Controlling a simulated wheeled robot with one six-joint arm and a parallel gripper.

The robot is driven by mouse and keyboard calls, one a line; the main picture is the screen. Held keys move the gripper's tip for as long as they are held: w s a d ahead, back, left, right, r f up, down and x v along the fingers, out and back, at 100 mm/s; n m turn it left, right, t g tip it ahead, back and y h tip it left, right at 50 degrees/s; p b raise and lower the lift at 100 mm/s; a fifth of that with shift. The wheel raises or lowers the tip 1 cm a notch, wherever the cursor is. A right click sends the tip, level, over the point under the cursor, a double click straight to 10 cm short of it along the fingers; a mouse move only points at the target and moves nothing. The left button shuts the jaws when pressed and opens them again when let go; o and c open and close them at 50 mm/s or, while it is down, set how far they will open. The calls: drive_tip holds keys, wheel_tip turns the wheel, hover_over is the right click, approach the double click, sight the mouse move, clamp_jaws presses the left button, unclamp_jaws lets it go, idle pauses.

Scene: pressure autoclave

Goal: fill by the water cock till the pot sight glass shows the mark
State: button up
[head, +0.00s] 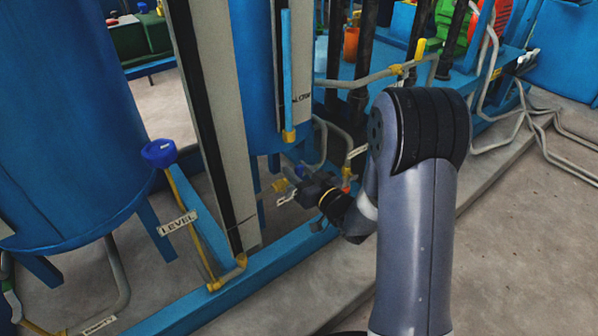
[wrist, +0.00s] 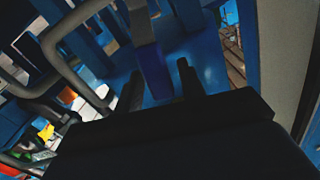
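The pot appears to be the blue vessel (head: 257,70) behind a pale upright panel. A light-blue upright tube (head: 287,70), which looks like its sight glass, ends below in a yellow fitting. No mark on it can be made out. My gripper (head: 301,174) is low by the vessel's foot, close to a yellow pipe fitting (head: 280,186) with a white tag. In the wrist view my gripper (wrist: 160,84) has its dark fingers apart. A blue bar (wrist: 153,72) shows between them; I cannot tell how far beyond it is. I cannot tell which fitting is the water cock.
A blue knob (head: 158,152) tops a yellow pipe with a LEVEL tag (head: 177,223), beside a large blue tank (head: 70,120). A blue base beam (head: 240,275) runs along the front. Grey pipes cross near my gripper.

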drive_tip(key=shift+o, duration=0.4)
drive_tip(key=shift+d, duration=0.1)
drive_tip(key=shift+s+d, duration=0.2)
drive_tip(key=shift+s, duration=0.15)
drive_tip(key=p+v, duration=0.1)
drive_tip(key=v, duration=0.9)
drive_tip(key=shift+p, duration=0.4)
idle(5.8)
